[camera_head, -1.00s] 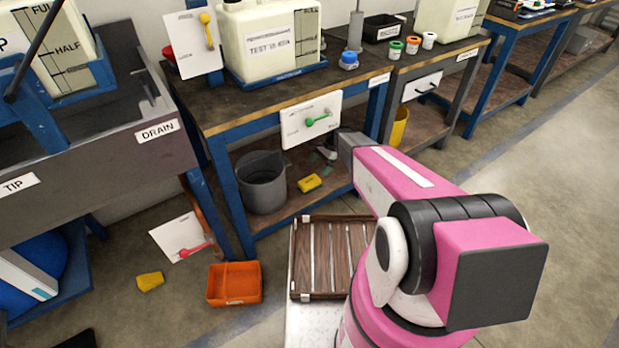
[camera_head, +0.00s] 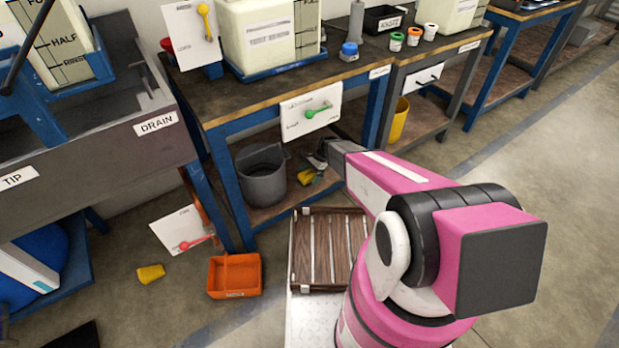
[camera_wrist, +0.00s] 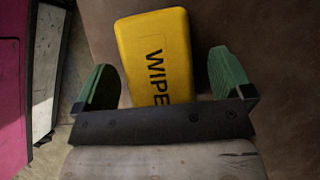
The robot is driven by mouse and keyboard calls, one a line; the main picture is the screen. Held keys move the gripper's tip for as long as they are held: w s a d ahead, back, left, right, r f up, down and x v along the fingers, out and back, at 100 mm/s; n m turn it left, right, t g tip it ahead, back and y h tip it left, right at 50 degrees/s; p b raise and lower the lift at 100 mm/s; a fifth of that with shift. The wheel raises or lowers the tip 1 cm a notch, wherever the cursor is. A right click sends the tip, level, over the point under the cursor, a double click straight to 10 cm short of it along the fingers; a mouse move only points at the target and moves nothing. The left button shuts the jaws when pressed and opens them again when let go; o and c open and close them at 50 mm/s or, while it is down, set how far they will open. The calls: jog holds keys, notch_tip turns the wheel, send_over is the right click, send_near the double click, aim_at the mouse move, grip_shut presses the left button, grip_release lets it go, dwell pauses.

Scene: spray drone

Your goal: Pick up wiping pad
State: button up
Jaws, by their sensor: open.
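The yellow wiping pad (camera_wrist: 157,50) lies on the brown lower shelf, marked with letters that read "WIPE". In the wrist view it sits between the two green fingers of my gripper (camera_wrist: 170,80), which are open with a gap on each side of it. In the head view the pad (camera_head: 306,176) shows on the lower shelf under the bench, partly covered by my gripper (camera_head: 316,160). The lower end of the pad is hidden behind the dark gripper bar.
A grey bucket (camera_head: 262,178) stands left of the pad on the shelf. A white panel with a green lever (camera_head: 311,112) hangs on the bench front above. A second yellow block (camera_head: 150,273) and an orange bin (camera_head: 234,277) are on the floor.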

aim_at(306, 175)
jog(key=shift+a+f, duration=0.1)
jog(key=shift+f, duration=0.15)
jog(key=shift+s, duration=0.1)
jog(key=c, duration=1.1)
jog(key=shift+c, duration=0.2)
jog(key=shift+r, duration=0.2)
jog(key=shift+r, duration=0.25)
notch_tip(306, 175, up, 3)
jog(key=shift+r, duration=0.1)
jog(key=s+d, duration=1)
jog(key=s, duration=0.5)
jog(key=shift+f, duration=0.3)
